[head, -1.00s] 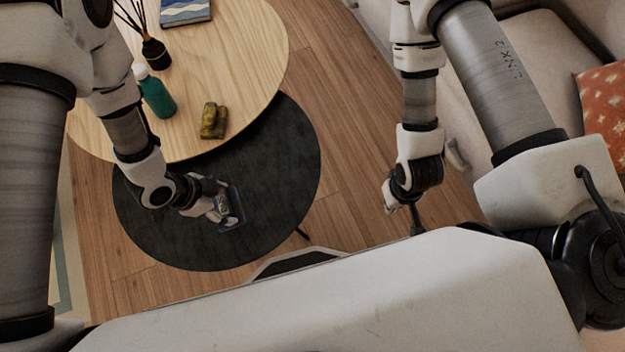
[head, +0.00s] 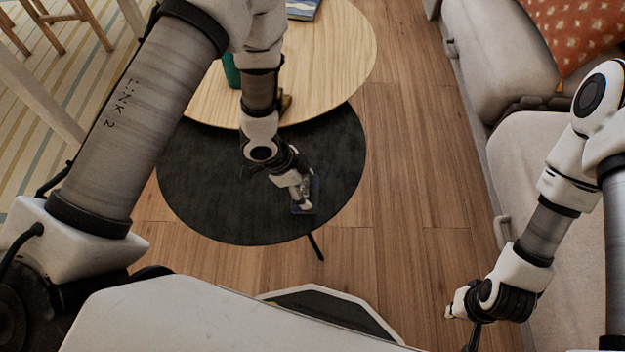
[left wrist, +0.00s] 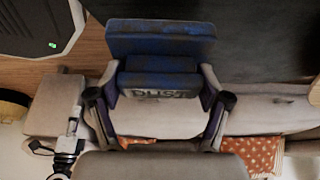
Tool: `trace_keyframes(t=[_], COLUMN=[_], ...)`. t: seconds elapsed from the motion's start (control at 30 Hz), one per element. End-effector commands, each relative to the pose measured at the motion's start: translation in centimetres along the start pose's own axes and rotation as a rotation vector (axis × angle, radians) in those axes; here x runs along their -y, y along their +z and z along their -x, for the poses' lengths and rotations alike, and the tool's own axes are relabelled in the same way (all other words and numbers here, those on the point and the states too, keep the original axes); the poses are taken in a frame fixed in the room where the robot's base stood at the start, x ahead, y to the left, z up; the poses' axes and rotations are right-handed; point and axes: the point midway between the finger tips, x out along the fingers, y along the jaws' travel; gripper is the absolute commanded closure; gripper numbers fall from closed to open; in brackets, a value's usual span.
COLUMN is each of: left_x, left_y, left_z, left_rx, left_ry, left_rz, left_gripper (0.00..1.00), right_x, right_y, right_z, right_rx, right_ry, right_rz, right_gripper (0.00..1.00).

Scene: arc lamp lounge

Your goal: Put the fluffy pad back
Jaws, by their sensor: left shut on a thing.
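The fluffy pad (left wrist: 160,45) shows in the left wrist view as a dark blue block with a smaller labelled blue part on the gripper's side. My left gripper (left wrist: 160,105) is shut on that labelled part. In the head view my left gripper (head: 300,190) holds the pad (head: 314,188) over the near right part of the black round table (head: 220,200). I cannot tell how high the pad is above the table. My right gripper (head: 456,303) hangs low at the right, beside the pale sofa. Its fingers are too unclear to tell open from shut.
The light wooden round table (head: 335,55) stands behind the black one. It bears a book (head: 302,9), a partly hidden green bottle (head: 231,70) and an olive-coloured object (head: 286,102). The pale sofa (head: 540,165) lines the right side. Wooden floor (head: 410,170) between is clear.

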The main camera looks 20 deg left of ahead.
Motion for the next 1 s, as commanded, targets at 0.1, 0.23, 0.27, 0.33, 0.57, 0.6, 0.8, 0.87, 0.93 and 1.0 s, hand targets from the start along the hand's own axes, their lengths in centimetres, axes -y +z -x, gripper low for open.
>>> trace_keyframes(t=[0.1,0.23,0.27,0.33,0.57,0.6,0.8,0.87,0.93,1.0], left_x=[2.8,3.8,3.8,3.8,3.8,3.8,3.7,3.7,3.7,3.7], left_y=[-0.9,-0.9,-0.7,-0.2,0.2,0.2,0.3,0.3,0.3,0.3], left_z=[-0.6,-1.4,-1.9,-3.2,-4.2,-4.2,-4.5,-4.5,-4.5,-4.5], left_rx=[-0.001,0.002,0.002,0.002,0.001,0.001,0.001,0.001,0.001,0.001], left_ry=[-0.001,0.001,0.001,0.002,0.001,0.001,0.001,0.001,0.001,0.001], left_rz=[-0.003,0.001,0.002,0.002,0.001,0.001,0.001,0.001,0.001,0.001], left_gripper=[0.61,0.61,0.61,0.61,0.6,0.6,0.12,0.0,0.0,0.0], right_x=[0.0,0.0,0.0,0.0,0.0,0.0,0.0,0.0,0.0,0.0], right_y=[0.0,0.0,0.0,0.0,0.0,0.0,0.0,0.0,0.0,0.0], right_z=[0.4,0.1,-0.2,-1.0,-1.2,-1.2,-1.3,-1.3,-1.3,-1.3], right_rx=[0.0,0.0,0.0,0.0,0.0,0.0,0.0,0.0,0.0,0.0], right_ry=[0.0,0.0,0.0,0.0,0.0,0.0,0.0,0.0,0.0,0.0], right_rz=[0.0,0.0,0.0,0.0,0.0,0.0,0.0,0.0,0.0,0.0], right_gripper=[1.0,1.0,1.0,1.0,1.0,1.0,1.0,1.0,1.0,1.0])
